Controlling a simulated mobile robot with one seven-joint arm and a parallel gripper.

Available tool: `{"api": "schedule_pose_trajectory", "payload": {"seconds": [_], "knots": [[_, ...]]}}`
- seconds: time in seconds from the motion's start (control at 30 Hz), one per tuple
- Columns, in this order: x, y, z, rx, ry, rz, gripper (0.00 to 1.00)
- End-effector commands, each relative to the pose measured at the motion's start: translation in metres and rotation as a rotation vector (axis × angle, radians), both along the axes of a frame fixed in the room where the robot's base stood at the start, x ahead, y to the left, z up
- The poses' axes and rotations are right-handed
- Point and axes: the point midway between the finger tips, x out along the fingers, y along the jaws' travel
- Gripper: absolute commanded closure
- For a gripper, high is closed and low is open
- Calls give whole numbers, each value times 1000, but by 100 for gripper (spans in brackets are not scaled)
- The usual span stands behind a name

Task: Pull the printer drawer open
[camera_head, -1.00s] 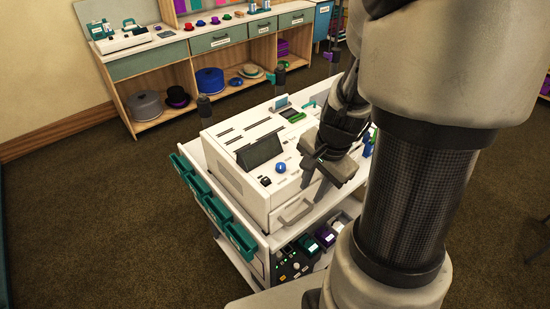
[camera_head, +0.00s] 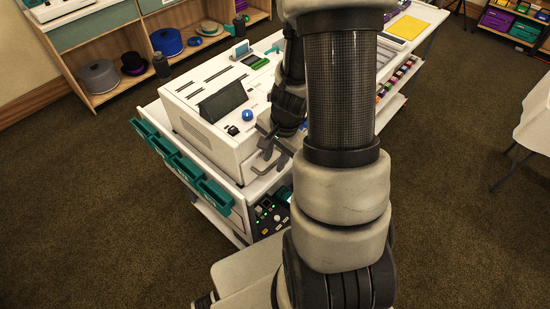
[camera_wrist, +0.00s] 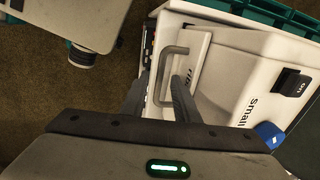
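The white printer (camera_head: 207,116) stands on a white cart, with a dark screen and a blue knob on top. Its drawer front carries a grey bar handle (camera_head: 266,168). In the wrist view the handle (camera_wrist: 163,72) stands out from the white drawer front (camera_wrist: 196,62), which bears a partly hidden label. My gripper (camera_head: 268,150) is at the handle, partly hidden by my arm in the head view. In the wrist view its dark fingers (camera_wrist: 160,80) are apart, one on each side of the handle bar. The drawer looks shut. I cannot tell if either finger touches the bar.
Teal bins (camera_head: 180,165) hang along the cart's left side. A dark control box (camera_head: 271,213) sits on the shelf below the printer. A shelf unit (camera_head: 107,50) with hats stands behind. A white table (camera_head: 534,118) is at the right. Carpet around the cart is clear.

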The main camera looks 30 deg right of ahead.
Motion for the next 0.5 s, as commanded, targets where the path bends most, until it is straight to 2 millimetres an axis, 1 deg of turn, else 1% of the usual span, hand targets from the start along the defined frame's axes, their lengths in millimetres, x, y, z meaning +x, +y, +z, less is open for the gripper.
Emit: {"api": "schedule_pose_trajectory", "payload": {"seconds": [0.07, 0.2, 0.23, 0.5], "knots": [[0, 0, 0, 0, 0, 0, 74], [0, 0, 0, 0, 0, 0, 97], [0, 0, 0, 0, 0, 0, 100], [0, -1, 0, 1, 0, 0, 100]]}}
